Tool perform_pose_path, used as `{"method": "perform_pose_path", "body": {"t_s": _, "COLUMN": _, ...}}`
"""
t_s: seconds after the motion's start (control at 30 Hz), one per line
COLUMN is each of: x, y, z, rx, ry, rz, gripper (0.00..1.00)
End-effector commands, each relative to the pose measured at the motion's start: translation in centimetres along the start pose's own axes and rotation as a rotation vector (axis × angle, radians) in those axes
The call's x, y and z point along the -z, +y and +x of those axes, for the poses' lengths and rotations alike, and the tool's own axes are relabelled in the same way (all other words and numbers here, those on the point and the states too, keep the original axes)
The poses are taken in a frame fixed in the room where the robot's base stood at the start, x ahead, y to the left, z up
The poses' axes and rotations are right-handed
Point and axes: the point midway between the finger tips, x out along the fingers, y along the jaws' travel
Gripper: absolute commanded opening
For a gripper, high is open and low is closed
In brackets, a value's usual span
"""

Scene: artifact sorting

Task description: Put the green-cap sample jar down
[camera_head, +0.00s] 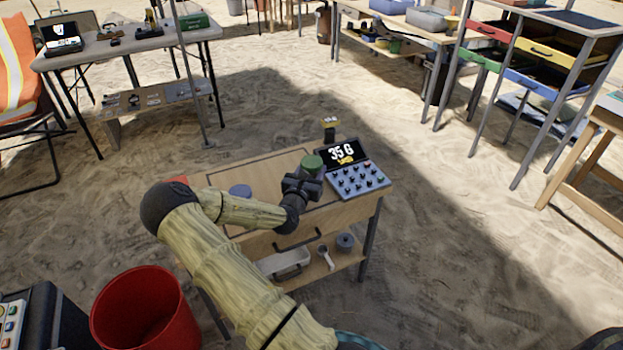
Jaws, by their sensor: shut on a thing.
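The green-cap sample jar (312,163) shows mostly as its green cap. My gripper (303,186) is shut on it, above the right part of a small wooden table (272,180), just left of the scale. The gripper hides most of the jar's body, so I cannot tell whether it touches the tabletop. The scale (360,183) has a dark display reading "35 G" and a keypad with several buttons.
A blue-capped jar (240,191) stands on the tabletop left of my gripper. A small dark item with a yellow top (330,128) is behind the scale. A red bucket (146,312) stands at front left. The sand right of the table is clear.

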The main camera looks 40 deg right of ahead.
Motion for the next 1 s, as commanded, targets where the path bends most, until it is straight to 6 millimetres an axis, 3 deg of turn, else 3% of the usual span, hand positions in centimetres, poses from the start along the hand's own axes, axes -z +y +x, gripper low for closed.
{"method": "perform_pose_path", "body": {"t_s": 0.17, "x": 2.7, "y": -0.1, "z": 0.0, "rx": 0.001, "ry": 0.001, "rz": 0.000, "gripper": 0.17}}
{"method": "perform_pose_path", "body": {"t_s": 0.57, "x": 3.1, "y": -0.1, "z": 0.0, "rx": 0.001, "ry": 0.000, "rz": 0.000, "gripper": 0.17}}
{"method": "perform_pose_path", "body": {"t_s": 0.6, "x": 3.1, "y": -0.1, "z": 0.0, "rx": 0.001, "ry": 0.001, "rz": 0.000, "gripper": 0.52}}
{"method": "perform_pose_path", "body": {"t_s": 0.7, "x": 3.1, "y": -0.1, "z": 0.0, "rx": 0.002, "ry": 0.001, "rz": 0.000, "gripper": 0.70}}
{"method": "perform_pose_path", "body": {"t_s": 1.0, "x": 3.0, "y": -0.1, "z": 0.0, "rx": 0.002, "ry": 0.001, "rz": 0.001, "gripper": 0.70}}
